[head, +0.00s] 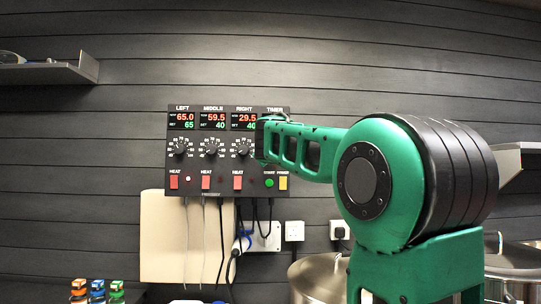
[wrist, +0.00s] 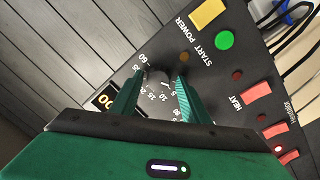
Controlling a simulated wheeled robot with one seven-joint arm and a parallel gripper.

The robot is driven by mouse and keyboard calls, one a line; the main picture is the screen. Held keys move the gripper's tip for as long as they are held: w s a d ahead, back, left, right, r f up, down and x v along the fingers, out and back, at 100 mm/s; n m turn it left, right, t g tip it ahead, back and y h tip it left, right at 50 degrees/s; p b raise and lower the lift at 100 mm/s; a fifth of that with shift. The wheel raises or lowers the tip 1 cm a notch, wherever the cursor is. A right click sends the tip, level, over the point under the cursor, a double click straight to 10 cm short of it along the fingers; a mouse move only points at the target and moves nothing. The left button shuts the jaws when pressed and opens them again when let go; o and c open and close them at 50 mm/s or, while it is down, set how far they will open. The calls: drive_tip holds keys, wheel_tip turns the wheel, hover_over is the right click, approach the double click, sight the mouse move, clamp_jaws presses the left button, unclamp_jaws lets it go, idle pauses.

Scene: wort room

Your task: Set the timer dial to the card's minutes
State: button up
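The control panel (head: 208,187) hangs on the dark wall, with the TIMER column at its right end. In the head view my gripper (head: 263,138) is in front of that column and hides the timer dial. In the wrist view the dial face (wrist: 160,95) with its minute numbers shows between the two fingers of my gripper (wrist: 162,76). The fingers are apart, one on each side of the dial; whether they touch the knob I cannot tell. The timer display (wrist: 105,100) is partly hidden and shows orange digits. No card with minutes can be made out.
The green START button (wrist: 224,40) and yellow POWER switch (wrist: 208,14) lie close to the dial. Three other dials, the middle one (head: 211,147) among them, and red HEAT switches (head: 174,182) are to the left. Cables hang below; a metal pot (head: 315,280) stands at lower right.

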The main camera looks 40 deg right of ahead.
drive_tip(key=c, duration=0.7)
drive_tip(key=shift+c, duration=0.2)
drive_tip(key=shift+m, duration=0.3)
drive_tip(key=m+y, duration=0.1)
drive_tip(key=m, duration=1.5)
drive_tip(key=shift+f+y, duration=0.1)
drive_tip(key=shift+y, duration=0.3)
drive_tip(key=o, duration=1)
drive_tip(key=shift+o, duration=0.2)
drive_tip(key=shift+d+m, duration=0.1)
drive_tip(key=shift+m, duration=0.2)
